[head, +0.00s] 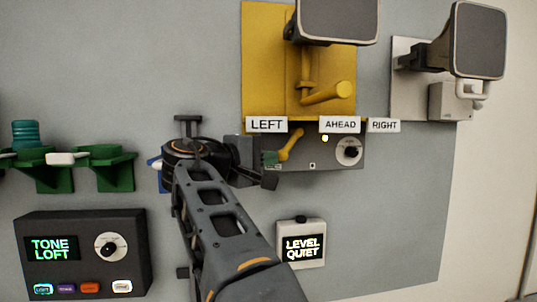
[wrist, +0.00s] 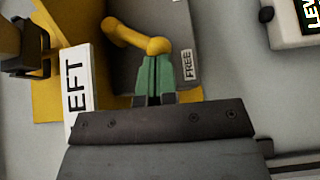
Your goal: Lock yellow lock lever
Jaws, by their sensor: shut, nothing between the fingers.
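The yellow lock lever (head: 291,144) is a short bent arm on the front of a dark grey box (head: 315,160) under the yellow panel. It slants from upper right to lower left. In the wrist view the yellow lever (wrist: 130,35) has its rounded lower end just beyond my fingertips, near a FREE tag (wrist: 188,65). My gripper (head: 269,158) is beside that lower end, at the box's left side. Its green fingertips (wrist: 154,76) are together with nothing between them. They look very close to the lever; I cannot tell if they touch.
LEFT (head: 266,124), AHEAD (head: 340,125) and RIGHT (head: 384,126) signs sit above the box. A black knob (head: 349,152) is at its right. A LEVEL QUIET display (head: 302,246) is below. Green holders (head: 105,165) and a TONE LOFT unit (head: 80,252) are left.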

